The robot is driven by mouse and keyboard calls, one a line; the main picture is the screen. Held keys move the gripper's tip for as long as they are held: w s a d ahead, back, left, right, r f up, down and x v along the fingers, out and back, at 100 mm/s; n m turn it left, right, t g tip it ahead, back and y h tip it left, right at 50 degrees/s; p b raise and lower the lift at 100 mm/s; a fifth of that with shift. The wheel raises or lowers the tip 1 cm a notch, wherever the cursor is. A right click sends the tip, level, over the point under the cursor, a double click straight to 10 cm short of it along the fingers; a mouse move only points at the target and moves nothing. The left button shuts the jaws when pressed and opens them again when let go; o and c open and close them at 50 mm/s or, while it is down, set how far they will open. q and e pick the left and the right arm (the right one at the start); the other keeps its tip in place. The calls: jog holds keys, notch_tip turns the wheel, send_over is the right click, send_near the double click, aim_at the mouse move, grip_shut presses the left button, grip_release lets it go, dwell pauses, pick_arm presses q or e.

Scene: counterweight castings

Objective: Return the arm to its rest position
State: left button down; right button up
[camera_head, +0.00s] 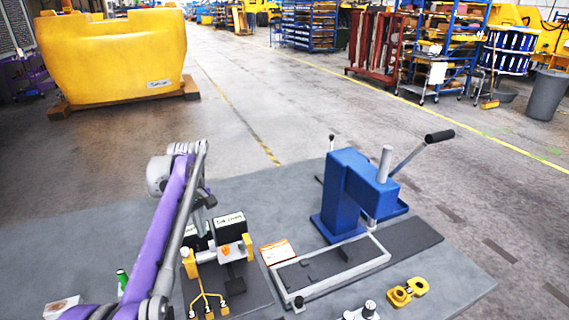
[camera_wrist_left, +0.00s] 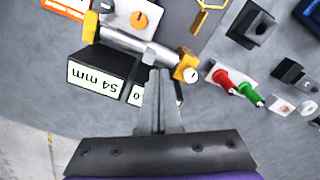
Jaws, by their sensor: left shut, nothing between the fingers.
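My left arm (camera_head: 165,225) comes in from the lower left and bends down over the grey work table (camera_head: 440,285). My left gripper (camera_wrist_left: 159,74) is shut and empty in the left wrist view. It also shows in the head view (camera_head: 202,236), partly hidden by the arm. Its tips are beside a black block (camera_wrist_left: 98,73) labelled "54 mm" and a grey cylinder with yellow ends (camera_wrist_left: 137,44). I cannot tell whether they touch. The right gripper is out of view.
A blue lever press (camera_head: 345,200) stands at the table's right, beside a pale rectangular frame (camera_head: 384,258). An orange and white card (camera_head: 278,252) lies between. A yellow part (camera_head: 407,291) lies at front right. A large yellow casting (camera_head: 110,58) stands on the floor behind.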

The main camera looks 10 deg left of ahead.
pick_arm(q)
jog(key=s+d+m+t, duration=0.2)
jog(key=s+d+m, duration=0.1)
jog(key=s+d, duration=0.35)
jog(key=s+d+f+m+t, duration=0.1)
jog(key=s+d+f+m, duration=0.1)
jog(key=s, duration=0.5)
jog(key=s+d+f+m+t, duration=0.1)
jog(key=s+d+f+m, duration=0.1)
jog(key=s+f+m, duration=0.2)
jog(key=s+d+f+m+t, duration=0.1)
jog(key=s+d+f+m, duration=0.2)
jog(key=s, duration=0.8)
notch_tip(320, 180, down, 2)
jog(key=shift+f+t, duration=0.25)
jog(key=shift+t, duration=0.05)
